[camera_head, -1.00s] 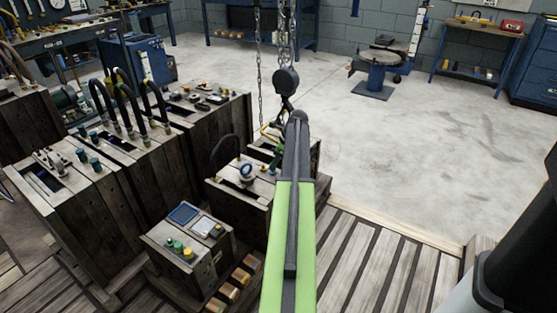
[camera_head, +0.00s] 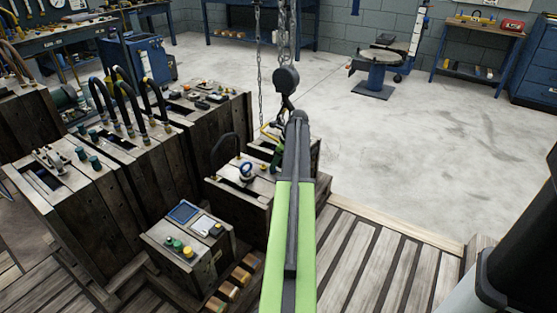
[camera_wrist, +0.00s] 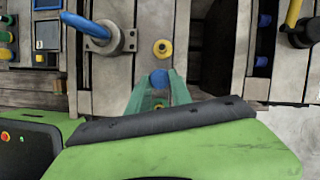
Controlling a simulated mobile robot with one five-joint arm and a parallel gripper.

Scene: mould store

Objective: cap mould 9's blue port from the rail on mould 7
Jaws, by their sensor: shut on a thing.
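My gripper (camera_wrist: 160,92) has green fingers, shut on a small round blue cap (camera_wrist: 159,78) over the top of a wooden-sided mould in the wrist view. Whether the cap touches a port is hidden. A yellow round fitting (camera_wrist: 163,48) sits just beyond the cap on the same mould top. In the head view my gripper (camera_head: 277,158) is largely hidden behind my arm. No mould numbers are legible, so I cannot tell which is 7 or 9.
A chain hoist hook (camera_head: 286,80) hangs close behind my arm. A box with green and yellow buttons (camera_head: 190,237) stands at the front. Larger moulds with hoses (camera_head: 130,165) stand left. More blue pieces (camera_wrist: 264,20) sit in a slot to the right.

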